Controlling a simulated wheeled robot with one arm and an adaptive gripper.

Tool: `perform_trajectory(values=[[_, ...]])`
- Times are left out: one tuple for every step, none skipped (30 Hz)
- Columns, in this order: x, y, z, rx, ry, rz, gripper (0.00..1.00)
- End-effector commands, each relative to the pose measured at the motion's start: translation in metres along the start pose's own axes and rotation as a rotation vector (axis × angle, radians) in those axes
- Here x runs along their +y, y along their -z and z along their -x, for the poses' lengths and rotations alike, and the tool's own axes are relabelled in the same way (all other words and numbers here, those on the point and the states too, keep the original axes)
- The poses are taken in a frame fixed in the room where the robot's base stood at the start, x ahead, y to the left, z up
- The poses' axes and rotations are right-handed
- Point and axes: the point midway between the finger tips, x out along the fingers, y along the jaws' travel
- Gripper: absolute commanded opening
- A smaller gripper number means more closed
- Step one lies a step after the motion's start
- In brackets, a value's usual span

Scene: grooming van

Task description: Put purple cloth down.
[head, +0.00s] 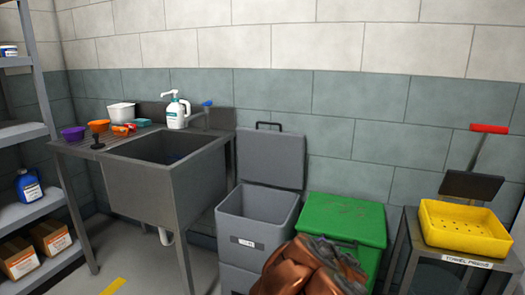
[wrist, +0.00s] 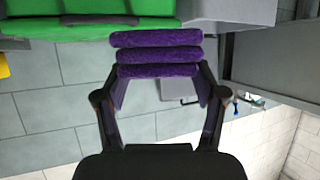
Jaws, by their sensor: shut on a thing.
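The purple cloth (wrist: 156,55), folded into several thick layers, lies between the two fingers of my gripper (wrist: 157,82) in the wrist view. My gripper is shut on it. The cloth appears held up in the air, with the green bin (wrist: 40,40) and the grey bin's lid behind it. In the head view I cannot make out the cloth or the fingers; only my brown arm part shows at the bottom.
A grey bin (head: 255,222) stands with its lid (head: 270,158) up, beside the green-lidded bin (head: 343,217). A perforated yellow tray (head: 462,240) sits on a labelled stand at right. The sink (head: 165,165) is at left, with bowls and a pump bottle (head: 177,112) along its edge.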

Motion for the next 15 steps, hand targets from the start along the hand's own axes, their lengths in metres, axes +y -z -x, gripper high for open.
perform_trajectory(values=[[0.0, 0.017, 0.008, 0.0, 0.0, 0.0, 0.38], [0.0, 0.022, 0.011, 0.0, 0.0, 0.0, 0.38], [0.0, 0.029, 0.014, 0.0, 0.0, 0.0, 0.38], [0.0, 0.033, 0.016, 0.0, 0.0, 0.0, 0.38], [0.0, 0.038, 0.018, 0.0, 0.0, 0.0, 0.38], [0.0, 0.045, 0.021, 0.0, 0.0, 0.0, 0.38], [0.0, 0.05, 0.024, 0.0, 0.0, 0.0, 0.38], [0.0, 0.054, 0.026, 0.0, 0.0, 0.0, 0.38], [0.0, 0.061, 0.029, 0.0, 0.0, 0.0, 0.38], [0.0, 0.066, 0.031, 0.0, 0.0, 0.0, 0.38], [0.0, 0.07, 0.034, 0.0, 0.0, 0.0, 0.38], [0.0, 0.077, 0.037, 0.0, 0.0, 0.0, 0.38], [0.0, 0.082, 0.039, 0.0, 0.0, 0.0, 0.38], [0.0, 0.087, 0.042, 0.0, 0.0, 0.0, 0.38], [0.0, 0.093, 0.045, 0.0, 0.0, 0.0, 0.38]])
